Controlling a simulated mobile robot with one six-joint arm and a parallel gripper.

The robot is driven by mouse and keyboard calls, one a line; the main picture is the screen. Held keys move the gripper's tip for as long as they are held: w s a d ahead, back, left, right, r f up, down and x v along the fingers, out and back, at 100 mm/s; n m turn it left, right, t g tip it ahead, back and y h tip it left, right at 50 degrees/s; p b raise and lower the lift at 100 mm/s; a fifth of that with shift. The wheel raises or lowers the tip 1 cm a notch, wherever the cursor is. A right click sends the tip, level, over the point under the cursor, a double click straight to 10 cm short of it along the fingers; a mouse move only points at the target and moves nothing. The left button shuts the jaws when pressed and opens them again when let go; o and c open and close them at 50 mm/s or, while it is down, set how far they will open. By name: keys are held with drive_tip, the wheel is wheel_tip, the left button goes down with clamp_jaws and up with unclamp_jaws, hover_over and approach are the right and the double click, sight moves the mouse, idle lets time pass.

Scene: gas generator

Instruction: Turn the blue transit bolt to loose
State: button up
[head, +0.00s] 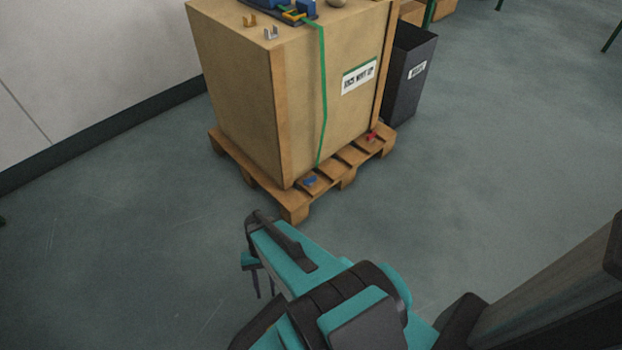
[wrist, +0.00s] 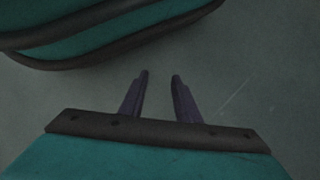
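The blue transit bolt (head: 310,180) sits low on the front edge of the wooden pallet (head: 292,207), at the foot of the crate (head: 240,100). A red bolt (head: 372,136) sits further right on the same pallet. My gripper (head: 265,284) hangs in front of the pallet, to the lower left of the blue bolt and apart from it. In the wrist view my gripper (wrist: 160,78) has its two fingers apart with nothing between them, over bare floor. The blue bolt is not in the wrist view. Its exact turn position is too small to tell.
A green strap (head: 323,95) runs down the crate front near a white label (head: 359,77). A dark bin (head: 408,72) stands right of the crate. A white wall (head: 80,70) is at the left. Floor in front and at right is clear.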

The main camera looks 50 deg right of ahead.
drive_tip(key=s+a+n+h, duration=0.4)
drive_tip(key=s+n, duration=0.1)
drive_tip(key=n, duration=0.1)
drive_tip(key=shift+s+n, duration=0.2)
drive_tip(key=shift+n, duration=0.2)
drive_tip(key=shift+o, duration=0.2)
drive_tip(key=shift+d, duration=0.1)
